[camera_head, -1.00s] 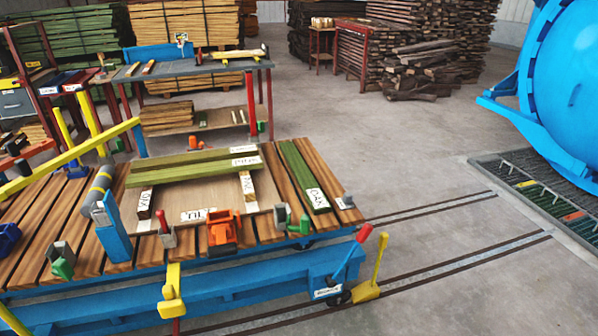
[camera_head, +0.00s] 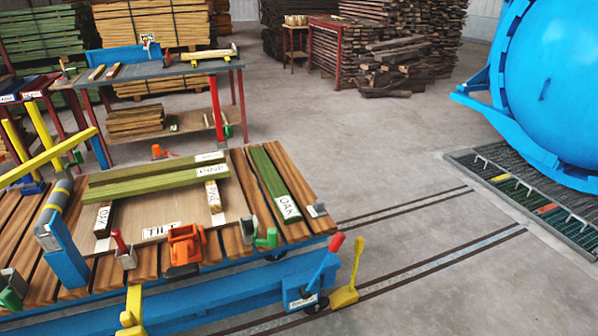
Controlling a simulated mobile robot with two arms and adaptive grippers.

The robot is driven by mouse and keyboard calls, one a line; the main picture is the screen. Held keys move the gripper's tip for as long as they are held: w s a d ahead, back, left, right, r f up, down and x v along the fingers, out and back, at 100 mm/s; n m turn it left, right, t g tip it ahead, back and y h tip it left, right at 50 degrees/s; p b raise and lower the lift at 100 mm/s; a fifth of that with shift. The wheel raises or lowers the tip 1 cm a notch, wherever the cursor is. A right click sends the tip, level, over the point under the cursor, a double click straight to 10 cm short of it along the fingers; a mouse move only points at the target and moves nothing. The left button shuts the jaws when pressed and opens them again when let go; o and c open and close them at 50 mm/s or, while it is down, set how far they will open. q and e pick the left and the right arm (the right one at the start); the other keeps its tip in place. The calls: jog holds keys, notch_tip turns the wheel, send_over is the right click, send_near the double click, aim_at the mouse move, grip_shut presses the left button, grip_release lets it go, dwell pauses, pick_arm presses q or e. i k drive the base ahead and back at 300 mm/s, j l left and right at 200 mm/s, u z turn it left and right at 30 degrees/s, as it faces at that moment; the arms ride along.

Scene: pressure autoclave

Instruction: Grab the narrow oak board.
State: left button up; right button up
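A narrow green board (camera_head: 270,175) with a white label reading OAK at its near end lies lengthwise on the right part of the slatted cart top (camera_head: 293,190). Two other green boards lie crosswise to its left, the back one (camera_head: 140,174) and the front one (camera_head: 145,187), with labels too small to read surely. They rest across a dark block (camera_head: 103,217), whose label also seems to read OAK, and a pale labelled block (camera_head: 212,196). Neither of my grippers is in view.
An orange clamp (camera_head: 185,247) and green-and-grey clamps (camera_head: 265,238) stand along the cart's near edge. Red (camera_head: 326,262) and yellow (camera_head: 352,275) levers rise at its right corner. A blue autoclave (camera_head: 560,90) stands far right. The floor between is clear, with rails.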

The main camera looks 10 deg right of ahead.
aim_at(288, 211)
jog(key=i+l+z, duration=0.3)
jog(key=z, duration=0.2)
jog(key=i+l+z, duration=0.45)
jog(key=i+z, duration=0.25)
jog(key=z, duration=0.25)
jog(key=i+z, duration=0.45)
jog(key=i+l+z, duration=0.1)
jog(key=i, duration=0.6)
jog(key=i+l+z, duration=0.1)
jog(key=i, duration=0.65)
jog(key=i+j+u, duration=0.2)
jog(key=i+u, duration=0.15)
jog(key=u, duration=0.15)
jog(key=i+u, duration=0.3)
jog(key=u, duration=0.2)
jog(key=i+u, duration=0.45)
jog(key=i+l+u, duration=0.2)
jog(key=u, duration=0.3)
jog(key=i+u, duration=0.25)
jog(key=u, duration=0.15)
jog(key=i+u, duration=0.2)
jog(key=u, duration=0.25)
jog(key=i+u, duration=0.25)
jog(key=u, duration=0.15)
jog(key=i+l+u, duration=0.2)
jog(key=u, duration=0.2)
jog(key=i+l+u, duration=0.2)
jog(key=u, duration=0.25)
